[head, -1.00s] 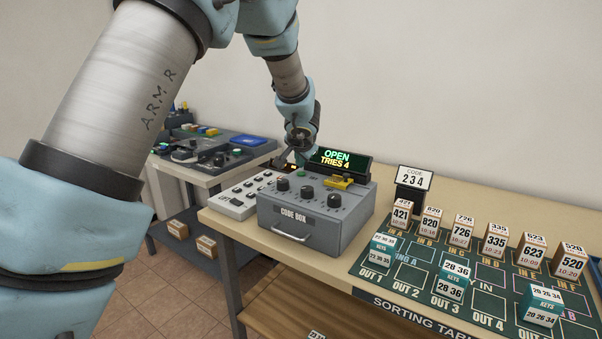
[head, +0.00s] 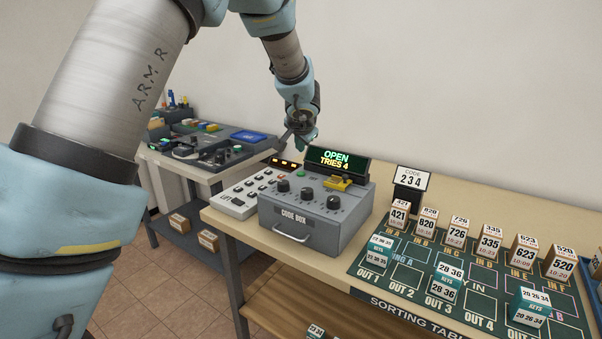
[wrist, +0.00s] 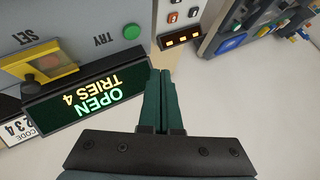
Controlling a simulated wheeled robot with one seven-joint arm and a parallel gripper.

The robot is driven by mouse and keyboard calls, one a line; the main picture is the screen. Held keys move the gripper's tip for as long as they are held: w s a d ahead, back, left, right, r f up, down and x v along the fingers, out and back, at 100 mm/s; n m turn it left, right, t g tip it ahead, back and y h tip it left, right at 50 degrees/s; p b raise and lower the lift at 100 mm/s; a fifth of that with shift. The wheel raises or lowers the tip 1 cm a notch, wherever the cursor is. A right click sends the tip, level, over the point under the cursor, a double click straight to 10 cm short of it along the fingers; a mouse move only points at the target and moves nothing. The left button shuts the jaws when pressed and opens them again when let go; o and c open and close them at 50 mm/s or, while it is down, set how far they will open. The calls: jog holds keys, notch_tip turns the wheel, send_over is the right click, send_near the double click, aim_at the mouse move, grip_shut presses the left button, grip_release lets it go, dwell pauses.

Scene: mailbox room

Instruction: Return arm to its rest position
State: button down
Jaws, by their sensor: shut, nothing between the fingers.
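My gripper (wrist: 160,78) is shut and empty, its two dark green fingers together in the wrist view. In the head view my arm reaches over the left back of the sorting table, and its end hangs above and behind the white switch panel (head: 240,200). The fingertips are hard to make out there. The grey code box (head: 312,222) stands just right of and below my gripper. Its display (head: 337,158) reads "OPEN TRIES 4" and also shows in the wrist view (wrist: 88,98), beside the fingers. I see no contact between them.
A code card (head: 411,179) reading 234 stands right of the box. Several numbered boxes (head: 490,243) and key boxes (head: 447,283) stand on the green mat (head: 405,275). A second table (head: 205,172) with devices is at the left. Air above the sorting table is clear.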

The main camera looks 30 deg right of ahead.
dwell(0.4)
jog(key=a+f+n+g+y, duration=0.25)
jog(key=a+n, duration=0.35)
jog(key=a, duration=1.9)
jog(key=s+a+f+n+g, duration=0.1)
jog(key=s+a+n+g, duration=0.1)
jog(key=s+a, duration=0.7)
jog(key=s+a+f+n+g+y, duration=0.1)
jog(key=s+a+n, duration=0.3)
jog(key=s+a, duration=0.5)
jog(key=shift+s+a+f+n+g, duration=0.4)
jog(key=shift+a+f+g, duration=0.1)
jog(key=shift+g, duration=0.15)
jog(key=c, duration=1.5)
grip_release()
jog(key=shift+w, duration=0.1)
